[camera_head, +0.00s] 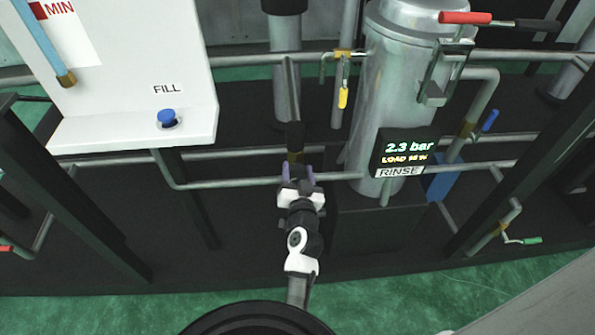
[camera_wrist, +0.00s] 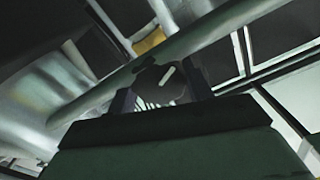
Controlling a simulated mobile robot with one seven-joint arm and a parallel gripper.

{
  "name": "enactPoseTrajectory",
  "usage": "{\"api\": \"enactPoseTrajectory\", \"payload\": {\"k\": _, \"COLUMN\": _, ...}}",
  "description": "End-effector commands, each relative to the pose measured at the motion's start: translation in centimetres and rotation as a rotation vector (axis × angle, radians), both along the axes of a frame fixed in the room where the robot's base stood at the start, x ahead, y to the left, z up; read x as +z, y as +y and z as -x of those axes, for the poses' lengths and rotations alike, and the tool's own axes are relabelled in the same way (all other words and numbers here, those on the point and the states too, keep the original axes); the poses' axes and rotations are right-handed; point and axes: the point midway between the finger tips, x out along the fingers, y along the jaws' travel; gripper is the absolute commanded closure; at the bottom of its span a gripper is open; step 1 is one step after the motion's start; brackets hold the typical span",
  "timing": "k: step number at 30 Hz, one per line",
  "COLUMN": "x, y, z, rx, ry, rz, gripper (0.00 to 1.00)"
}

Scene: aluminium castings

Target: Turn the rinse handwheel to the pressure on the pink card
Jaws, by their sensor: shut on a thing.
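In the wrist view my gripper's two fingers (camera_wrist: 160,92) stand on either side of a dark part in front of a grey pipe. The black display (camera_head: 408,147) on the tank reads 2.3 bar, with a smaller yellow line I cannot read surely. A RINSE label (camera_head: 399,172) sits under it. No pink card shows in either view.
The silver tank (camera_head: 390,85) stands right of my gripper, with red (camera_head: 465,18), yellow (camera_head: 343,98) and blue (camera_head: 490,120) levers around it. A white FILL panel (camera_head: 120,70) with a blue knob (camera_head: 167,117) is at the left. Grey pipes and dark frame posts surround my arm.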

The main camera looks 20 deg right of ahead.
Motion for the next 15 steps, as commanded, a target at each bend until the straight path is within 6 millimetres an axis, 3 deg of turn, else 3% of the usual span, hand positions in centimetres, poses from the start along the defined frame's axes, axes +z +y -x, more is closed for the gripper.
{"api": "enactPoseTrajectory", "payload": {"k": 15, "x": 0.02, "y": -0.15, "z": -0.03, "rx": 0.002, "ry": -0.122, "rz": -0.421, "gripper": 0.72}}
